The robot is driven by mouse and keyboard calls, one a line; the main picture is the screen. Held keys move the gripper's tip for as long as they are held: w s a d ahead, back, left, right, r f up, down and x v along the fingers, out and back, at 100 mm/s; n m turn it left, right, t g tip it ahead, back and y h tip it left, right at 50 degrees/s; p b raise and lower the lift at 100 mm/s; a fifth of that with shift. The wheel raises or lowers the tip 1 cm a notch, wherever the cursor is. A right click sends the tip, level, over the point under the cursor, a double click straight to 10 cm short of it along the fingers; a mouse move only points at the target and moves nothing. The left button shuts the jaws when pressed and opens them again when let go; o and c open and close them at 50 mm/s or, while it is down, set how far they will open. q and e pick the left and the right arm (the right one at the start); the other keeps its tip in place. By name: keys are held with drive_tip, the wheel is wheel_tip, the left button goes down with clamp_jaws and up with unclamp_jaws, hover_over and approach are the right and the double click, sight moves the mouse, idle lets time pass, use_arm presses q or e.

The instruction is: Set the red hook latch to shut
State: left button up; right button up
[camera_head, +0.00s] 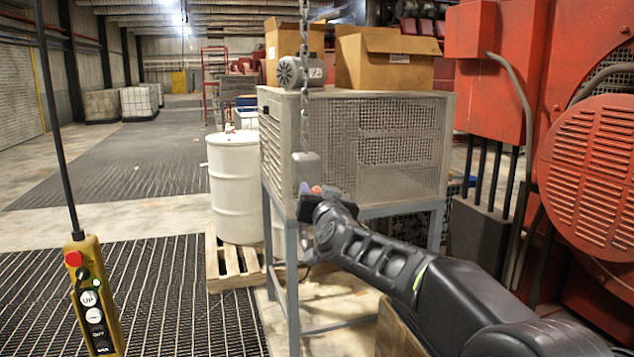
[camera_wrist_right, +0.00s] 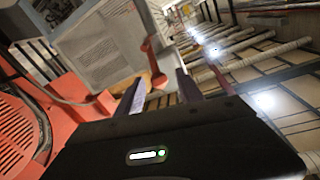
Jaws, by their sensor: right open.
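A grey hook block (camera_head: 307,166) hangs on a chain at the middle of the head view. Small red parts (camera_head: 316,190) show just under it, at the tip of my right gripper (camera_head: 322,198). The hook is mostly hidden there, so I cannot tell how the latch is set. In the right wrist view a red piece with a rounded end (camera_wrist_right: 151,58), likely the hook latch, shows between the two fingers of the right gripper (camera_wrist_right: 160,80). The fingers are apart, and I see no grip on it. My left gripper is out of view.
A grey mesh cabinet (camera_head: 400,150) with cardboard boxes and a motor stands behind the hook. Red machinery (camera_head: 590,150) fills the right side. A yellow pendant control (camera_head: 92,300) hangs at left. A white drum (camera_head: 235,190) stands on a pallet. The floor at left is clear.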

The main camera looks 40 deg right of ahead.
drive_tip(key=shift+p+x, duration=0.5)
drive_tip(key=shift+x, duration=0.25)
drive_tip(key=shift+c, duration=0.5)
clamp_jaws()
idle(0.6)
